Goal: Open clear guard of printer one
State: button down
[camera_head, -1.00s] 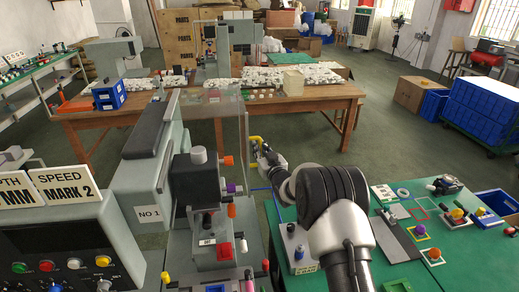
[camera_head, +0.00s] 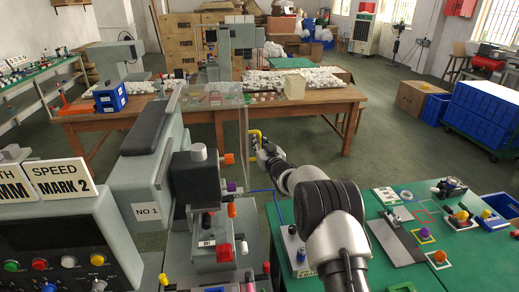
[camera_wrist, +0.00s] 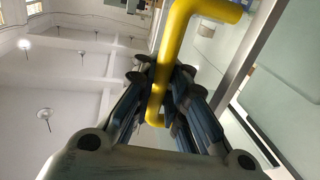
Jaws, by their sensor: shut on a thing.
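Printer one (camera_head: 147,211), grey with a NO 1 label, stands left of centre in the head view. Its clear guard (camera_head: 228,121) is a see-through panel on the printer's right side, with its far-right edge upright. A yellow handle (camera_head: 255,136) sits at that edge. My gripper (camera_head: 262,150) is at the handle, to the right of the guard. In the wrist view the bent yellow handle (camera_wrist: 172,50) passes between the fingers of my gripper (camera_wrist: 160,98), which is shut on it. The guard's hinge cannot be made out.
A control box (camera_head: 55,235) with coloured knobs stands at left. A green table (camera_head: 470,275) with small parts lies at right, under my arm. A wooden table (camera_head: 200,120) with white parts stands behind.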

jog(key=c, duration=1.6)
grip_release()
jog(key=shift+c, duration=0.2)
jog(key=shift+d, duration=0.1)
jog(key=v, duration=1.2)
jog(key=shift+r, duration=0.1)
